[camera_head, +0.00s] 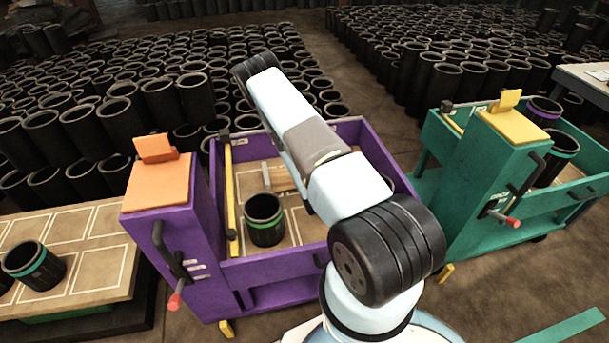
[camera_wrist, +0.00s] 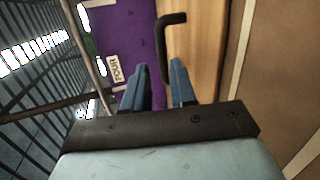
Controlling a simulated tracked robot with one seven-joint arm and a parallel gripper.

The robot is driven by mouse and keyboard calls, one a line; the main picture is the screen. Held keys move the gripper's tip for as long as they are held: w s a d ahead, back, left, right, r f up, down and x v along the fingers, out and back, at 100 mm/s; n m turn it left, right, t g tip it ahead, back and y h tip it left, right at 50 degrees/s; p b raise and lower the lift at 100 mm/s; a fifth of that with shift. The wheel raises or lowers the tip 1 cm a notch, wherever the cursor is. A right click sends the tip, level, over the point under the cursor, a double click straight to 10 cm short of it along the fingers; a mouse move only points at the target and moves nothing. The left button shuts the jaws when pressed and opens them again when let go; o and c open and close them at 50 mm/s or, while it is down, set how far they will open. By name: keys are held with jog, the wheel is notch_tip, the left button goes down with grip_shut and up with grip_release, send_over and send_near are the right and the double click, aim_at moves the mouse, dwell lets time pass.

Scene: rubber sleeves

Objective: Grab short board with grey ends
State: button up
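In the head view a short wooden board (camera_head: 284,178) with a grey end (camera_head: 266,175) lies inside the purple cart (camera_head: 285,268). My arm hides its right part. My gripper is hidden behind my arm in the head view. In the wrist view my gripper (camera_wrist: 158,82) has its two blue fingers apart, with nothing clearly held between them. A light wooden surface (camera_wrist: 205,45) is behind and beside the right finger; I cannot tell whether it is the short board. A dark bent handle (camera_wrist: 172,19) is just beyond the fingertips.
A black sleeve with a green band (camera_head: 263,222) stands in the purple cart, near a yellow bar (camera_head: 230,200). A green cart (camera_head: 497,160) stands at right. Many black sleeves fill the back. A purple panel (camera_wrist: 120,35) shows in the wrist view.

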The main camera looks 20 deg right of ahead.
jog(key=shift+f+x, duration=0.2)
jog(key=shift+x, duration=3.4)
jog(key=shift+a, duration=0.2)
grip_shut()
